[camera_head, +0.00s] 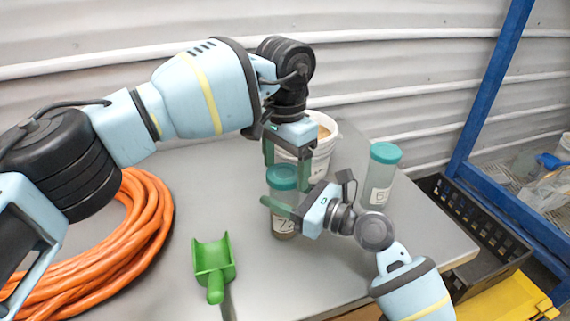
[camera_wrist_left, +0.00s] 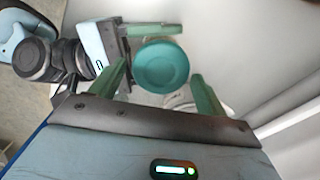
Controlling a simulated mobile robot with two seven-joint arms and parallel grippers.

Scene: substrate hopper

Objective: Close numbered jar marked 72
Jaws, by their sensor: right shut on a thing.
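The jar (camera_head: 284,228) stands upright on the table with a teal lid (camera_head: 283,177) on top. Its label starts with 7; the rest is hidden. My right gripper (camera_head: 281,200) is shut on the jar's body below the lid, coming from the right. My left gripper (camera_head: 287,168) points down from above, open, with its fingers around the lid. In the left wrist view, the lid (camera_wrist_left: 160,67) lies between the two spread fingers of my left gripper (camera_wrist_left: 159,72), with gaps on both sides. Whether the lid is screwed tight cannot be seen.
A second teal-lidded jar (camera_head: 379,181), its label starting with 6, stands to the right. A white bucket (camera_head: 324,150) with tan contents is behind. A green scoop (camera_head: 214,262) and a coiled orange hose (camera_head: 149,235) lie left. A black crate (camera_head: 478,225) is beyond the right edge.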

